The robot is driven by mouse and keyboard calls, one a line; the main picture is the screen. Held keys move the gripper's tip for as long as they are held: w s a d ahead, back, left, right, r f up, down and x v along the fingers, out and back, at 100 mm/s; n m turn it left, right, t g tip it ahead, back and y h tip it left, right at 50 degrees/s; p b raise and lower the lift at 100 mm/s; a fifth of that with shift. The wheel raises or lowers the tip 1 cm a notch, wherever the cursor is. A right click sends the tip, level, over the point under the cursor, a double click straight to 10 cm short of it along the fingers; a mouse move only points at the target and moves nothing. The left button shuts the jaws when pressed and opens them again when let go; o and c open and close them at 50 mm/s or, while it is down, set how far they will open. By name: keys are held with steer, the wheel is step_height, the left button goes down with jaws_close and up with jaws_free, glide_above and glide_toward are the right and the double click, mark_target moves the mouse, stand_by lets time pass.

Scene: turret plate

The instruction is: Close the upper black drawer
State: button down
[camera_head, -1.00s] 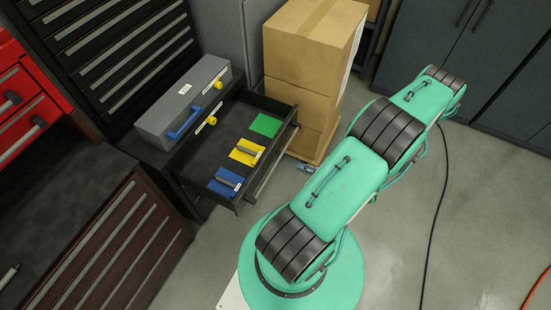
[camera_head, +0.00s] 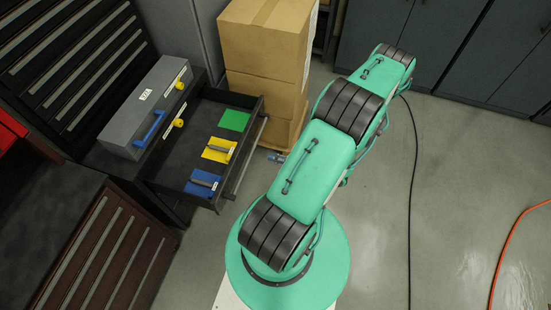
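The upper black drawer (camera_head: 248,168) is pulled out of a black cabinet at the left of the head view. Its long bar handle runs along the front edge on the right. Inside lie a green sheet (camera_head: 234,120), a yellow sheet (camera_head: 217,150) and a blue sheet (camera_head: 203,184), with tools on the yellow and blue ones. My green arm stands right of the drawer, with a gap of floor between them. I cannot make out my gripper; the arm's far end is hidden behind its own links.
A grey case (camera_head: 147,108) with a blue handle sits on the cabinet top. Stacked cardboard boxes (camera_head: 268,58) stand just behind the drawer. A small blue-grey item (camera_head: 277,156) shows between boxes and arm. A black cable (camera_head: 411,200) and orange cable (camera_head: 510,245) cross open floor at right.

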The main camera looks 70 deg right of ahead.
mark_target(242, 149)
steer(key=shift+w+b, duration=0.95)
steer(key=shift+w, duration=4.95)
steer(key=shift+w, duration=0.15)
steer(key=w, duration=3)
steer(key=shift+w+a+b, duration=0.1)
steer(key=shift+w+b, duration=0.2)
steer(key=shift+b, duration=0.05)
steer(key=shift+w+r, duration=0.1)
steer(key=shift+w, duration=0.7)
steer(key=s+p, duration=0.1)
steer(key=s, duration=1.3)
steer(key=shift+s+p, duration=0.25)
steer(key=shift+p, duration=0.15)
